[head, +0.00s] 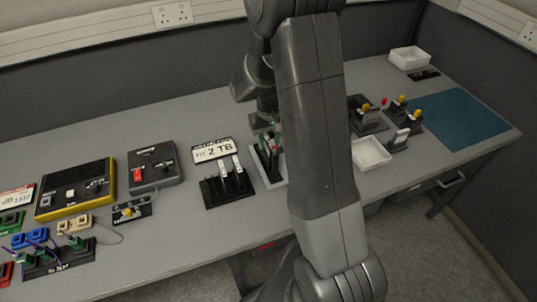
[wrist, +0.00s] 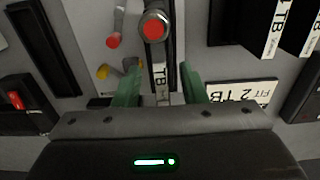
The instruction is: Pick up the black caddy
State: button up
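The black caddy (wrist: 160,55) stands between my gripper's green fingers in the wrist view. It is a narrow black piece with a white "TB" label and a round red button (wrist: 153,27) at its upper end. My gripper (wrist: 161,72) is open, with one finger on each side of it and a narrow gap showing on both sides. In the head view the caddy (head: 266,162) stands upright on a light grey pad, partly hidden by my arm. The green fingers show close by it. Contact cannot be made out.
A black rack (head: 226,190) with white-labelled upright pieces stands just left, before a "FIT 2 TB" sign (head: 212,150). A white tray (head: 371,154) and several levered black blocks stand right of my arm. The teal mat (head: 458,120) at the right is clear.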

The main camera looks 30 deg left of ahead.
aim_at(268, 151)
jog(key=shift+w+a+f+p, duration=0.1)
jog(key=shift+f+p, duration=0.3)
jog(key=shift+f, duration=1.1)
jog(key=shift+a+f+p, duration=0.1)
jog(key=shift+f+p, duration=0.3)
jog(key=shift+f, duration=1.05)
jog(key=c, duration=0.8)
jog(key=shift+r, duration=0.15)
